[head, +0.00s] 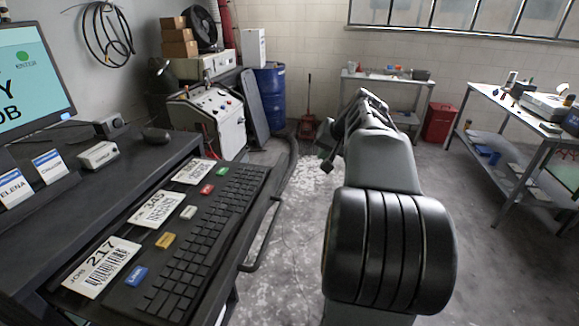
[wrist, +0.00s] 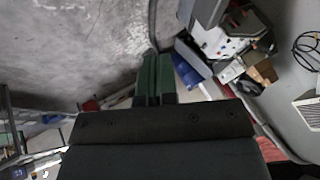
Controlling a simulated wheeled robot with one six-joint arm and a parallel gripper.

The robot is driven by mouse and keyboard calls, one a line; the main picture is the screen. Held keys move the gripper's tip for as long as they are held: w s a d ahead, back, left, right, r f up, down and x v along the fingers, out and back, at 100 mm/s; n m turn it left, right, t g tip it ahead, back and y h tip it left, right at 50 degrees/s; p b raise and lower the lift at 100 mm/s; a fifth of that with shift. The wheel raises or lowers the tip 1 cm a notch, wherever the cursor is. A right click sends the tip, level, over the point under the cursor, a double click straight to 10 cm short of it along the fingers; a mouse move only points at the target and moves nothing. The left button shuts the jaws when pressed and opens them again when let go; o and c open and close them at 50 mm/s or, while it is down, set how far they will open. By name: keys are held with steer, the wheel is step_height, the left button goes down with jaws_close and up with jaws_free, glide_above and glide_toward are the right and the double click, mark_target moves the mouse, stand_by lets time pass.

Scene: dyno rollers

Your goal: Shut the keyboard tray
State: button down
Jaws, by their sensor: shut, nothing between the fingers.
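The keyboard tray (head: 142,232) is pulled out from under the dark desk (head: 125,168) at the left of the head view. It carries a black keyboard (head: 205,240), several white job cards and small coloured blocks. A dark bar handle (head: 266,252) runs along its outer right edge. My gripper (head: 327,160) is beyond the tray's far right corner, over the floor, apart from the tray and handle. In the wrist view its two green fingers (wrist: 154,78) are together with nothing between them. The tray is not recognisable in the wrist view.
A monitor (head: 35,80) and name cards stand on the desk. A white control cabinet (head: 210,118) and blue drum (head: 270,95) stand behind it. Workbenches (head: 520,110) and a red bin (head: 440,122) are at the right. The floor (head: 300,200) between is mostly clear.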

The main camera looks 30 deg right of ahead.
steer(key=w+a+f+p, duration=0.2)
steer(key=w+a+f, duration=0.1)
steer(key=w+f, duration=0.4)
steer(key=shift+w+a+n, duration=0.25)
steer(key=shift+w+n, duration=0.05)
steer(key=shift+w, duration=0.8)
steer(key=shift+r, duration=0.1)
